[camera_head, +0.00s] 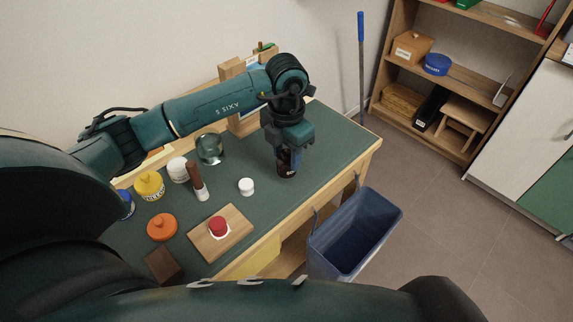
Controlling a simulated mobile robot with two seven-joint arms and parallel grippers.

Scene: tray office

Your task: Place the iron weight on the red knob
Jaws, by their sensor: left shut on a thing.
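The red knob (218,225) is a short red cylinder on a white patch on a light wooden board (234,240), near the table's front edge. Its top is bare. My left gripper (287,152) points down over the right part of the green table top. It is shut on a dark upright cylinder, which looks like the iron weight (287,171). The gripper hides its upper part, and I cannot tell whether its base touches the table. The left gripper is to the right of and behind the red knob. My right gripper is not in view.
A white jar (246,187) stands between the held cylinder and the board. A brown-handled tool (197,181), a glass (210,149), a yellow pot (149,186) and an orange lidded thing (162,227) stand at left. A blue bin (355,235) hangs at the right front edge.

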